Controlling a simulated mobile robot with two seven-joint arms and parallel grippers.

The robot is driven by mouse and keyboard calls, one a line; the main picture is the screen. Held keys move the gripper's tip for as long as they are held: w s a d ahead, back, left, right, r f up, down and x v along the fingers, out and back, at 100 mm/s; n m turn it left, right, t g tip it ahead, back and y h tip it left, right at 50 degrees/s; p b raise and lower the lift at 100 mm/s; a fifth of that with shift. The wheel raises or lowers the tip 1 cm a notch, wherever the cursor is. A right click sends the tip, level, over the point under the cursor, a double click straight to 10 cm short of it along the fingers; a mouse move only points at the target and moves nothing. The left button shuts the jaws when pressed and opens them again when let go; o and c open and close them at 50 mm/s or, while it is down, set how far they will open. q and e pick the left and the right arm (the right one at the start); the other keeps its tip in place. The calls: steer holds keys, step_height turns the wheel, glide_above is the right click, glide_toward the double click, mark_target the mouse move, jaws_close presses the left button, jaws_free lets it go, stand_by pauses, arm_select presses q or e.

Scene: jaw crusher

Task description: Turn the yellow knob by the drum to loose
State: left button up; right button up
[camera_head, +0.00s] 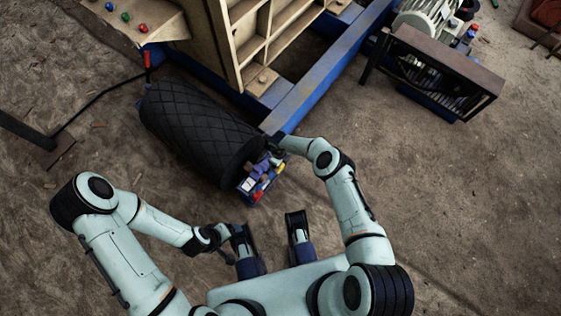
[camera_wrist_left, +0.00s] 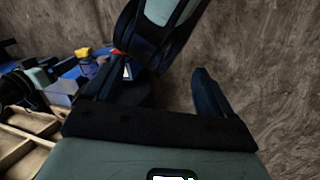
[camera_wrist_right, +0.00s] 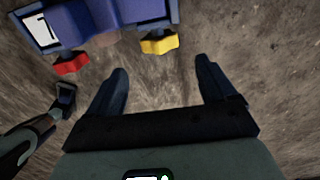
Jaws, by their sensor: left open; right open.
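The yellow knob (camera_wrist_right: 160,44) is on the blue unit by the drum, at the top of the right wrist view. It also shows small in the left wrist view (camera_wrist_left: 83,52). The black drum (camera_head: 190,125) lies left of the unit in the head view. A red knob (camera_wrist_right: 71,63) is on the same unit. My right gripper (camera_wrist_right: 162,84) is open and empty, with the yellow knob ahead of its fingers and apart from them. My left gripper (camera_wrist_left: 155,88) is open and empty, lower and farther from the unit. The knob's pointer setting cannot be read.
The blue frame (camera_head: 325,70) of the machine and its beige shelves (camera_head: 285,45) stand beyond the drum. A brown guard box (camera_head: 440,60) is at the upper right. A beige panel with coloured buttons (camera_head: 140,18) is at the upper left. Bare ground lies on the right.

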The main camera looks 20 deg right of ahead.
mark_target(280, 168)
step_height(280, 168, down, 8)
steer(key=b, duration=0.3)
steer(key=shift+d+f+b, duration=0.1)
steer(key=shift+f+b, duration=0.35)
arm_select(q)
steer(key=w+a+f+t+y, duration=0.1)
steer(key=w+a+f+t, duration=0.1)
steer(key=w+f, duration=0.3)
steer(key=shift+w+a+n, duration=0.3)
steer(key=shift+w+a, duration=0.5)
steer(key=shift+w, duration=0.1)
steer(key=shift+r, duration=0.1)
arm_select(e)
steer(key=c, duration=1.1)
